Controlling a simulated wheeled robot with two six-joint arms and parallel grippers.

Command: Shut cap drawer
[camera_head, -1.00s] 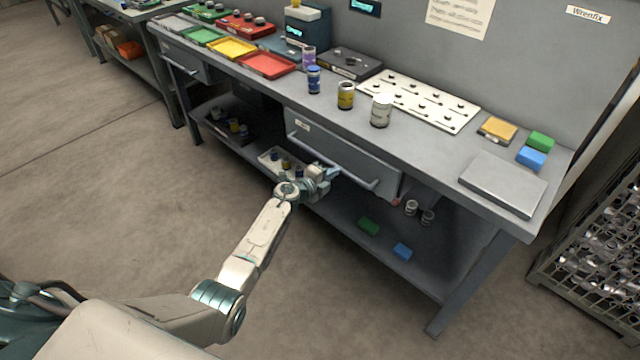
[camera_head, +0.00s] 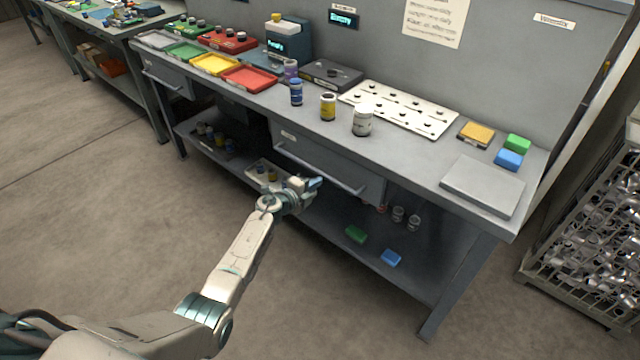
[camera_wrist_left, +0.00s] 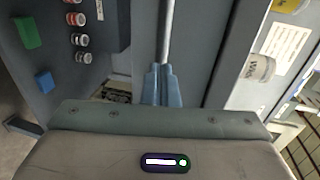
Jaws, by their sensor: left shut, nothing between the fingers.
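A grey drawer (camera_head: 325,162) with a long bar handle (camera_head: 335,178) sits under the bench top. Its front looks close to flush with the bench edge; I cannot tell whether a small gap is left. Its label is too small to read. My left gripper (camera_head: 316,183) is in front of the drawer, at the handle bar. In the left wrist view, the left gripper (camera_wrist_left: 162,78) has its fingers together and empty, with tips at the handle bar (camera_wrist_left: 167,30); contact is unclear. The drawer front (camera_wrist_left: 205,45) is beside the bar. My right gripper is out of view.
A second drawer (camera_head: 165,75) is at the bench's left end. A blue jar (camera_head: 296,93), yellow jar (camera_head: 328,107) and white jar (camera_head: 362,121) stand near the bench edge. The lower shelf holds a green block (camera_head: 356,234) and blue block (camera_head: 391,257). The floor in front is clear.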

